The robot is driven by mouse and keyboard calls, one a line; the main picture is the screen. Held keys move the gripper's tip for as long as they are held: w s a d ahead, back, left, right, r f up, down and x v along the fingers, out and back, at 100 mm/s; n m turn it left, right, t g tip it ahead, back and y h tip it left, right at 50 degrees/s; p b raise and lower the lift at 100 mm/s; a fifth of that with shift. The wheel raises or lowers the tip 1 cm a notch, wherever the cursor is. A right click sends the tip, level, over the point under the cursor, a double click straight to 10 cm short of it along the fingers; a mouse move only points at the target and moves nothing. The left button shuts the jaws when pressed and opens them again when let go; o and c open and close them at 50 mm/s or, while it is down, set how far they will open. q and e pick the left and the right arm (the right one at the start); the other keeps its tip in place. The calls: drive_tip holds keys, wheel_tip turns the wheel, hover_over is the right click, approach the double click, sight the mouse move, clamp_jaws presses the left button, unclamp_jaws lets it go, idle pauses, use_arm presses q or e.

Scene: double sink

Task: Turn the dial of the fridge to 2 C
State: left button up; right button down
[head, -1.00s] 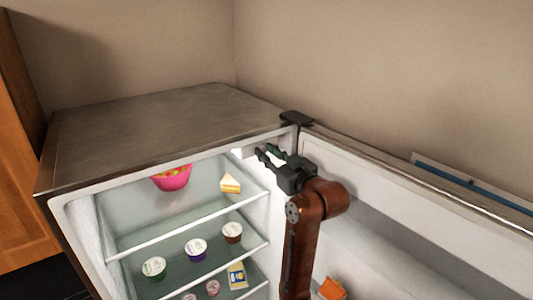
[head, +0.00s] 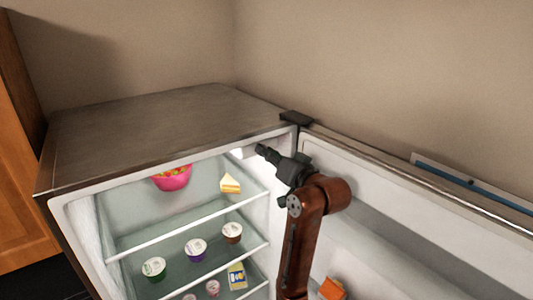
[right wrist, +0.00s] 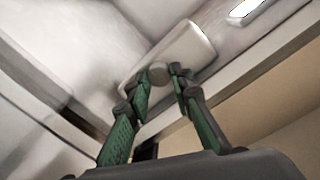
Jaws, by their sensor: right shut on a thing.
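The fridge (head: 150,135) stands open, with its door (head: 440,225) swung out to the right. The dial (right wrist: 158,75) is a small round pale knob on a white housing (right wrist: 190,50) inside the fridge near the top. In the right wrist view its face shows between my fingertips; I cannot read any marks on it. My right gripper (head: 262,151) reaches into the upper right corner of the opening and is shut on the dial. In the head view the gripper hides the dial. My left gripper is not in view.
The shelves hold a pink bowl (head: 173,178), a cheese wedge (head: 230,184), several cups, including a purple one (head: 196,250), and a yellow-and-blue carton (head: 237,276). An orange item (head: 333,289) sits in the door. The door and fridge side wall flank my right arm.

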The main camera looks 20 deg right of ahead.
drive_tip(key=shift+r+m, duration=0.15)
drive_tip(key=shift+m, duration=0.45)
drive_tip(key=c, duration=1.7)
unclamp_jaws()
drive_tip(key=shift+s, duration=0.15)
drive_tip(key=v, duration=1.1)
drive_tip(key=shift+s+d, duration=0.1)
drive_tip(key=shift+s, duration=0.3)
